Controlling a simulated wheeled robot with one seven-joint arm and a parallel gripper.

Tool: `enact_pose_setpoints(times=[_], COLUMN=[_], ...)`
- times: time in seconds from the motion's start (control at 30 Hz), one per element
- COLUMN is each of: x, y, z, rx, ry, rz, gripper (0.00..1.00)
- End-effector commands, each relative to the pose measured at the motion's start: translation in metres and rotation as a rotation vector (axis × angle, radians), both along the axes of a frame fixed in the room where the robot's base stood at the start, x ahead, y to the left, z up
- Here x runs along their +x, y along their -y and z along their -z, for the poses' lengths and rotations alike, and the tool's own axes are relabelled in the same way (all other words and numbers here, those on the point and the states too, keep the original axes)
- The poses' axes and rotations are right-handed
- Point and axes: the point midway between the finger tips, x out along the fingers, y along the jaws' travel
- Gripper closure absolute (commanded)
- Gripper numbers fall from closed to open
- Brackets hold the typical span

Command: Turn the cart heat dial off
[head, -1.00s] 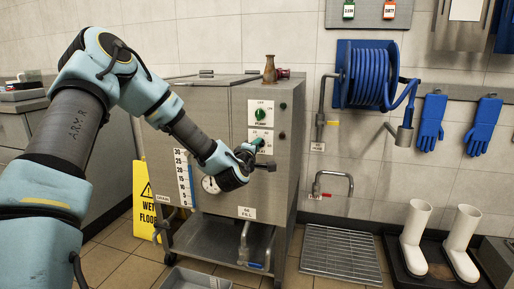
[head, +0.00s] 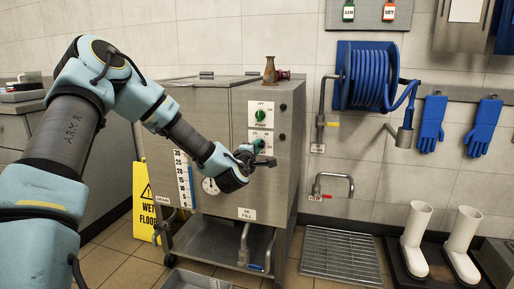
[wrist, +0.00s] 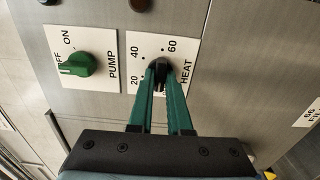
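The heat dial (wrist: 160,66) is a small black knob on a white plate marked 20, 40, 60 and HEAT, seen in the wrist view. My gripper (wrist: 160,73) has its two green fingers on either side of the knob, closed against it. The fingers cover part of the scale, so I cannot tell the exact setting. In the head view, my gripper (head: 260,149) is at the lower plate on the front of the steel cart (head: 238,112) and hides the dial.
The green pump dial (wrist: 77,64) is beside the heat plate, above it on the cart. A yellow wet-floor sign (head: 146,200) stands left of the cart. A hose reel (head: 368,75) and a wall tap (head: 335,178) are to the right. A floor grate (head: 340,253) lies below them.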

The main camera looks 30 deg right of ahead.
Motion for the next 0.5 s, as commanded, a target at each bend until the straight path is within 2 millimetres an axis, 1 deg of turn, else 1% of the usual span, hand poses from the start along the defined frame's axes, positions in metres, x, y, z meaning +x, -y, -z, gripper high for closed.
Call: enact_pose_setpoints(times=[0.03, 0.23, 0.5], x=[0.0002, 0.0001, -0.0010], y=[-0.0004, -0.0002, -0.0010], z=[0.0006, 0.0003, 0.0000], rx=[0.001, 0.001, 0.001], ry=[-0.001, 0.001, 0.001], rz=[-0.001, 0.000, 0.000], gripper=[0.77, 0.55, 0.55])
